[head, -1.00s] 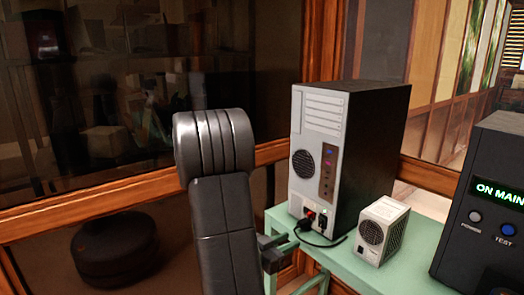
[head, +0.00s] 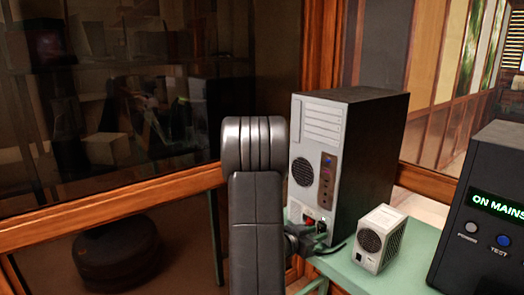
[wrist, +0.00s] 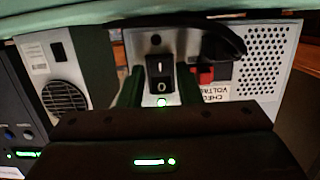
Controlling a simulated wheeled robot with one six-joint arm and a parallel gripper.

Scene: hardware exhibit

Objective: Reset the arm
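My gripper (head: 303,239) is at the lower back of the computer tower (head: 350,150), near the sockets. In the wrist view, which is upside down, the two fingers of my gripper (wrist: 161,76) stand apart. Between them shows a black rocker switch (wrist: 159,76) marked I and O on the tower's power supply plate. The gripper is open with nothing seen held; whether it touches the plate I cannot tell. A red voltage switch (wrist: 206,75) and a "voltage" label (wrist: 215,92) lie to the right. My arm hides part of the tower's left edge in the head view.
A black cable (wrist: 185,36) loops close by the fingers. A small grey fan box (head: 379,238) and a dark unit lit "ON MAINS" (head: 490,215) stand to the right on the green table (head: 400,275). A wood-framed window (head: 110,205) is on the left.

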